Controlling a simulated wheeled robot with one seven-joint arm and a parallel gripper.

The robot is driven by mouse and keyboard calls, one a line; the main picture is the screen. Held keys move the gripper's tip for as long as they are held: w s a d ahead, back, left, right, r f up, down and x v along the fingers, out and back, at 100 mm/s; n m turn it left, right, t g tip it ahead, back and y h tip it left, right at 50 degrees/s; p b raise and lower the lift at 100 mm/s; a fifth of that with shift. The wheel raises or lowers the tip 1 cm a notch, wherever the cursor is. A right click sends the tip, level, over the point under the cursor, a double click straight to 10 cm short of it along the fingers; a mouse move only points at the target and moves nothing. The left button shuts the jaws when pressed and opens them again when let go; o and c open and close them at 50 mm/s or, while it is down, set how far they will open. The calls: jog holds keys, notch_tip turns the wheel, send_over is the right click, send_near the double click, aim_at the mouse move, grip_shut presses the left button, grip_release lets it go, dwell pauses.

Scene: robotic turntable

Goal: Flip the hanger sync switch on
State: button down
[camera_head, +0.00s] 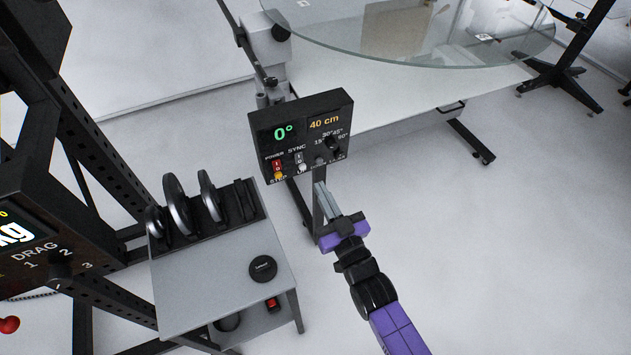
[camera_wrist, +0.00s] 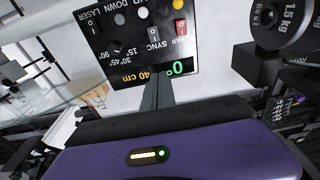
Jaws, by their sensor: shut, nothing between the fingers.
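The black control panel (camera_head: 262,128) stands upright in the middle of the head view, with a green 0° and an orange 40 cm display. Its small pale SYNC switch (camera_head: 299,160) sits under the SYNC label, right of the red POWER switch (camera_head: 277,164). The wrist view shows the panel (camera_wrist: 112,68) upside down, with the SYNC switch (camera_wrist: 154,34) at its upper middle. The SYNC switch's position is too small to tell. My gripper (camera_head: 319,186) is shut and empty, just below the panel's lower edge, its fingers pointing up toward it; contact is unclear.
A grey cart (camera_head: 215,285) with upright discs stands left of my gripper. A black frame with a DRAG panel (camera_head: 40,265) is at the far left. A round glass turntable top (camera_head: 400,45) lies behind the panel.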

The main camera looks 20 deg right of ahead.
jog(key=shift+s+r, duration=0.2)
jog(key=shift+s, duration=0.7)
jog(key=s+r+g, duration=0.1)
jog(key=s+r, duration=0.2)
jog(key=s, duration=0.8)
jog(key=s+r+g, duration=0.2)
jog(key=s+r, duration=0.1)
jog(key=s, duration=0.8)
jog(key=s+r+g, duration=0.1)
jog(key=s+r, duration=0.2)
jog(key=s, duration=0.9)
jog(key=shift+d+r+g, duration=0.15)
jog(key=shift+d+g, duration=0.1)
jog(key=shift+g, duration=0.05)
